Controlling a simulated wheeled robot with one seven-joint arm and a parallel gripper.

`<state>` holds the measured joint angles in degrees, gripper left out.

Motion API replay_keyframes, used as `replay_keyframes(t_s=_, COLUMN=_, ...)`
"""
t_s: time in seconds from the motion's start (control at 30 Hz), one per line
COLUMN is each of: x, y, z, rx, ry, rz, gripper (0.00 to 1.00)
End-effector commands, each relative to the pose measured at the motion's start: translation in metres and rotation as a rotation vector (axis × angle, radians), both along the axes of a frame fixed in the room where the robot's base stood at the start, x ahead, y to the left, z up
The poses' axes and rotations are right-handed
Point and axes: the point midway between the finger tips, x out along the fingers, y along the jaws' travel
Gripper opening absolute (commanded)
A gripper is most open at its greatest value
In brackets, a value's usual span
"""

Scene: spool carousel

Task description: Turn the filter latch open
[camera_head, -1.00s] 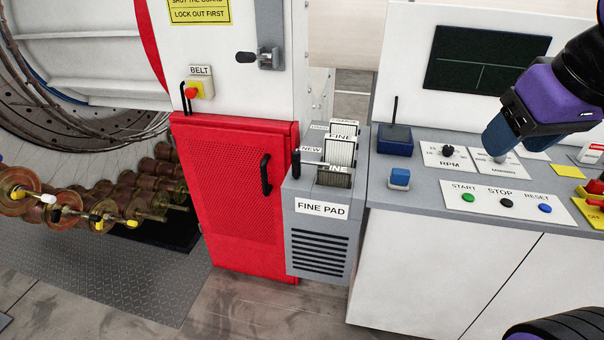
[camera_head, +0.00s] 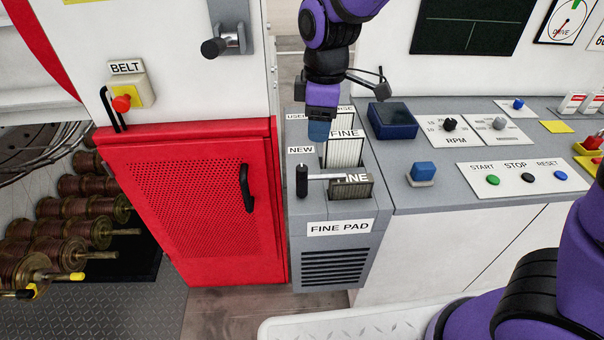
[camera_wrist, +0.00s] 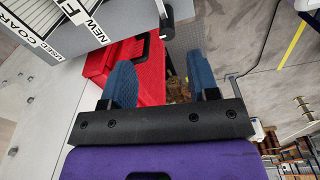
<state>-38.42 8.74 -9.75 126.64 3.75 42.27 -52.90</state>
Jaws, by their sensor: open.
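The filter latch (camera_head: 302,181) is a black upright grip on a pale rod, lying across the front slot of the grey FINE PAD box (camera_head: 324,262). In the wrist view the black grip of the latch (camera_wrist: 166,22) shows at the top, beyond the fingertips. My gripper (camera_head: 319,130) hangs over the back part of the box, above and behind the latch in the head view. In the wrist view my gripper (camera_wrist: 162,75) has its two blue fingers spread with nothing between them. It does not touch the latch grip.
White FINE filter pads (camera_head: 344,148) stand in the box. A red cabinet with a black handle (camera_head: 246,187) is to the left. The grey console at right carries a dark blue box (camera_head: 392,121) and a blue button (camera_head: 422,170).

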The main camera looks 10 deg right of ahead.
Motion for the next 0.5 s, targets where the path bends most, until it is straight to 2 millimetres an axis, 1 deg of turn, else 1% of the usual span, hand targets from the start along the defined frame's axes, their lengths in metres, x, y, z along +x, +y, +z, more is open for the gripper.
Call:
replay_keyframes(t_s=0.03, x=0.001, y=0.011, z=-0.011, rx=-0.013, ry=0.011, rz=0.045, gripper=0.55)
replay_keyframes(t_s=0.1, x=0.002, y=0.020, z=-0.021, rx=-0.025, ry=0.018, rz=0.094, gripper=0.55)
replay_keyframes(t_s=0.2, x=0.003, y=0.030, z=-0.031, rx=-0.035, ry=0.024, rz=0.140, gripper=0.55)
replay_keyframes(t_s=0.37, x=0.003, y=0.033, z=-0.041, rx=-0.041, ry=0.030, rz=0.161, gripper=0.55)
replay_keyframes(t_s=0.5, x=0.003, y=0.033, z=-0.059, rx=-0.043, ry=0.031, rz=0.161, gripper=0.55)
